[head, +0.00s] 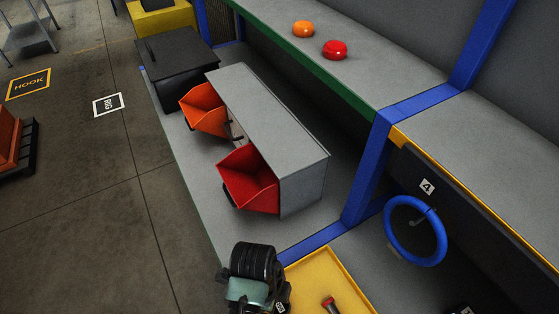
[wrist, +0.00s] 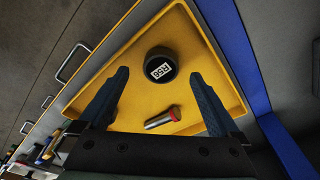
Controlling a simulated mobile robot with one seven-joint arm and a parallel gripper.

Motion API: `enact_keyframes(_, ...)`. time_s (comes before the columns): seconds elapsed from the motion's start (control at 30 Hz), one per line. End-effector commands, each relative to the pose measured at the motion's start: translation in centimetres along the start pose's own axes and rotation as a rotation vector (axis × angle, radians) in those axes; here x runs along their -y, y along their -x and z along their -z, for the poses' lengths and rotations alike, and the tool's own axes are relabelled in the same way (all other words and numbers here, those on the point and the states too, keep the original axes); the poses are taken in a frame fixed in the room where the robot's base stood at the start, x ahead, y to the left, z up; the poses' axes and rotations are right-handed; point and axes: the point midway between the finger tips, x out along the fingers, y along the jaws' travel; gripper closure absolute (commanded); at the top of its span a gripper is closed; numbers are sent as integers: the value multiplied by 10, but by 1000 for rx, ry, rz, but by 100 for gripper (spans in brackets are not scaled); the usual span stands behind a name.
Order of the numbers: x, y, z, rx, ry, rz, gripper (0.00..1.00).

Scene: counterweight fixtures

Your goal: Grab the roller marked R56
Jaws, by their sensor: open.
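The roller marked R56 (wrist: 160,65) is a short black cylinder with a white label on its top face. It stands in a yellow tray (wrist: 135,42), seen from above in the wrist view. My gripper (wrist: 159,76) is open, with one finger on each side of the roller in the picture and visible space between. I cannot tell how far above the roller the fingertips are. In the head view my wrist is over the left side of the tray (head: 322,262), and the roller is mostly hidden there.
A silver cylinder with a red end (wrist: 162,118) lies in the tray near the roller, also in the head view (head: 329,304). A blue post (head: 368,170) rises behind the tray. A blue ring (head: 390,235) hangs to the right. Red (head: 240,185) and orange (head: 204,118) bins stand beyond.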

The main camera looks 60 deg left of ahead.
Motion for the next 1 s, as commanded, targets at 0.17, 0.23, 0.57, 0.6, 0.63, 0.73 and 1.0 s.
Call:
enact_keyframes(0.17,0,-21,0,0,2,-3,2)
enact_keyframes(0.23,1,-27,0,0,2,-1,2)
enact_keyframes(0.57,1,-32,0,0,0,1,7)
enact_keyframes(0.6,1,-32,0,0,0,1,14)
enact_keyframes(0.63,1,-32,0,0,0,1,20)
enact_keyframes(0.73,1,-32,0,0,0,1,38)
enact_keyframes(1.0,1,-32,0,0,0,1,86)
